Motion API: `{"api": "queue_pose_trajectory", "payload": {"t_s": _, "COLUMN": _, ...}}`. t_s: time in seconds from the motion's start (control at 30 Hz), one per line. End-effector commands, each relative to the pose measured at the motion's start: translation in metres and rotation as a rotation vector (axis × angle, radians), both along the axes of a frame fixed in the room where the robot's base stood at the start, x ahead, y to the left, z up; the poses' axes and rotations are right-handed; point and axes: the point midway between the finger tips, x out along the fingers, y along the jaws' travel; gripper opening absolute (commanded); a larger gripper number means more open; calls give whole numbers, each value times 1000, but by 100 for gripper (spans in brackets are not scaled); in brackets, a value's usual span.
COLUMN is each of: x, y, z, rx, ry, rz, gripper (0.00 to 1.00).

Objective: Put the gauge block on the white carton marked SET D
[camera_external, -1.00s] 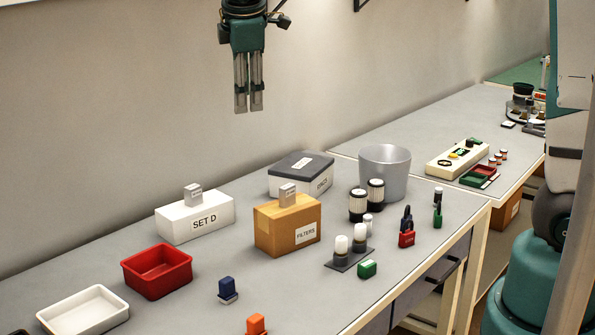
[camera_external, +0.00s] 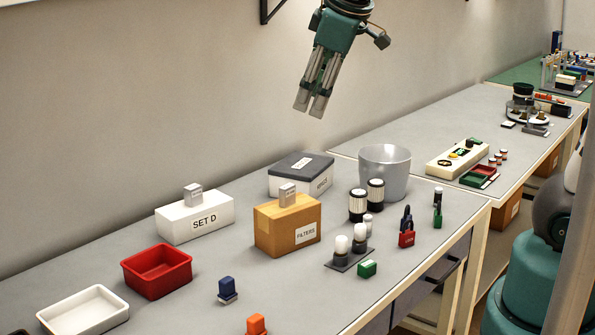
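The white carton marked SET D (camera_external: 181,226) stands at the back left of the near bench. A small grey block with a label (camera_external: 193,194) stands upright on its top. A similar grey block (camera_external: 287,195) stands on the brown carton marked FILTERS (camera_external: 272,236). Their labels are too small to read, so I cannot tell which is the gauge block. My gripper (camera_external: 311,105) is high above the bench, tilted, its fingertips down and to the left. Its fingers are close together with nothing seen between them; how far apart they are is unclear. It is clear of both blocks.
A dark-lidded box (camera_external: 301,176) and a grey bucket (camera_external: 385,172) stand behind the brown carton. A red bin (camera_external: 157,285) and a white tray (camera_external: 82,315) lie front left. Two black-and-white cylinders (camera_external: 358,207), bulbs, padlocks and small blocks stand right and front.

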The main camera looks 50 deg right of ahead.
Motion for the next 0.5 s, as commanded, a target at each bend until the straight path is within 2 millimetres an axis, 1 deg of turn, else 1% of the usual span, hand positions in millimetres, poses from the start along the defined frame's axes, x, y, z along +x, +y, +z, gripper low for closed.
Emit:
{"api": "queue_pose_trajectory", "payload": {"t_s": 0.03, "x": -10, "y": -1, "z": -2, "rx": 15, "ry": -12, "rz": -18, "gripper": 33}}
{"api": "queue_pose_trajectory", "payload": {"t_s": 0.1, "x": -22, "y": 0, "z": -4, "rx": 41, "ry": -29, "rz": -48, "gripper": 33}}
{"api": "queue_pose_trajectory", "payload": {"t_s": 0.37, "x": -65, "y": 1, "z": -15, "rx": 137, "ry": -93, "rz": -160, "gripper": 33}}
{"api": "queue_pose_trajectory", "payload": {"t_s": 0.5, "x": -87, "y": 2, "z": -24, "rx": 190, "ry": -124, "rz": -219, "gripper": 33}}
